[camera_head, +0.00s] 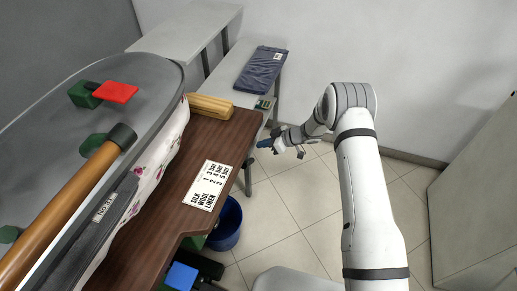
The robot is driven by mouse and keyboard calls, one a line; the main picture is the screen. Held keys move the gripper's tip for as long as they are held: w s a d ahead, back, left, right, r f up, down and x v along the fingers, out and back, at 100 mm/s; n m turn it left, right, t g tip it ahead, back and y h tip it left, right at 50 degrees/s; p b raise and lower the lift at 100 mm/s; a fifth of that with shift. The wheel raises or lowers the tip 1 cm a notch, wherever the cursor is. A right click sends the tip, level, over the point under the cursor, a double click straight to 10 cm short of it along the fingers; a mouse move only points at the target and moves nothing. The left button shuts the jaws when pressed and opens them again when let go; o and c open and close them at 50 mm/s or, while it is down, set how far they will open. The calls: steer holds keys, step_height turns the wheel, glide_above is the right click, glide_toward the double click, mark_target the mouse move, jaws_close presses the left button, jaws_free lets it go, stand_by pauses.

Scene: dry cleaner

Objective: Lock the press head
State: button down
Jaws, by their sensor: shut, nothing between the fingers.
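The grey press head (45,130) fills the left side, with floral cloth (163,160) showing along its lower edge. A red lever (117,92) sits on a green block (84,95) on top of the head. A wooden bar handle (65,215) with a dark end cap runs along the head's front. I cannot tell whether the head is locked. My gripper (277,146) is small in view, to the right of the press and well apart from it. It is shut and empty, over the floor by the grey side table.
A brown wooden board (150,235) bears a card listing silk, wool and linen (207,185) and a pale wooden block (210,107). A blue bucket (226,225) stands below. A side table (238,70) holds a folded dark cloth (262,68). Tiled floor (290,205) is clear around my arm.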

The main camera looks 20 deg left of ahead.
steer(key=w+d+r, duration=0.3)
steer(key=d+r, duration=0.1)
steer(key=d, duration=0.4)
steer(key=shift+d, duration=0.1)
